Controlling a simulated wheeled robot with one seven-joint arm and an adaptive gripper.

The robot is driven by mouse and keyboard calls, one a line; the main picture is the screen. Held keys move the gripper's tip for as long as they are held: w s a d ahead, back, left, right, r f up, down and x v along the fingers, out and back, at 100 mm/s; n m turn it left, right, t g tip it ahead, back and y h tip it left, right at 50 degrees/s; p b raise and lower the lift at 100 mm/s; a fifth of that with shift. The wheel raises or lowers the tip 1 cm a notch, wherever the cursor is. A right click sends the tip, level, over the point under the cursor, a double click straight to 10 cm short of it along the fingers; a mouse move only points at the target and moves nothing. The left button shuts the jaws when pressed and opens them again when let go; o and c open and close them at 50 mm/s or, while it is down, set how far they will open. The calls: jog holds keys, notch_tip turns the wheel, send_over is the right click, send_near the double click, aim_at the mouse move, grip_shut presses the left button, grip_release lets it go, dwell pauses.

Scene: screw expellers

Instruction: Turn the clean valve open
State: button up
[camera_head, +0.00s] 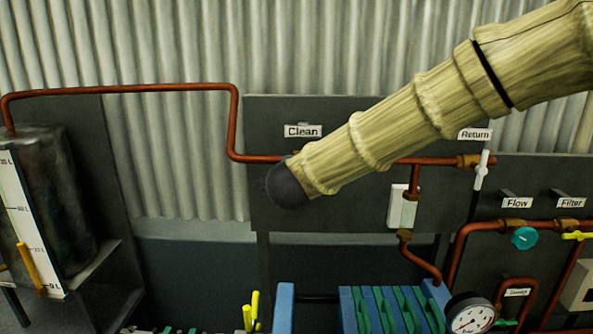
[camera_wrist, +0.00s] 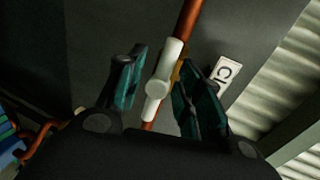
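The clean valve's white handle (camera_wrist: 158,88) shows in the wrist view, in front of a copper pipe (camera_wrist: 189,20) and running roughly along it. My gripper (camera_wrist: 161,57) is open, with one teal-padded finger on each side of the handle. Narrow gaps seem to show between fingers and handle; I cannot tell whether either touches. Part of the Clean label (camera_wrist: 228,72) is right of the right finger. In the head view the Clean label (camera_head: 303,131) is on the dark panel (camera_head: 270,112). My arm hides the valve and the fingers there.
The Return valve (camera_head: 481,170) with a white handle is to the right. A teal Flow knob (camera_head: 524,238), a yellow Filter handle (camera_head: 577,236) and a pressure gauge (camera_head: 470,315) are lower right. A tank (camera_head: 55,190) stands at left. Blue-green plates (camera_head: 390,308) are below.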

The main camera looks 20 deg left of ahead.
jog(key=v, duration=1)
jog(key=shift+a+f, duration=0.1)
jog(key=shift+f, duration=0.05)
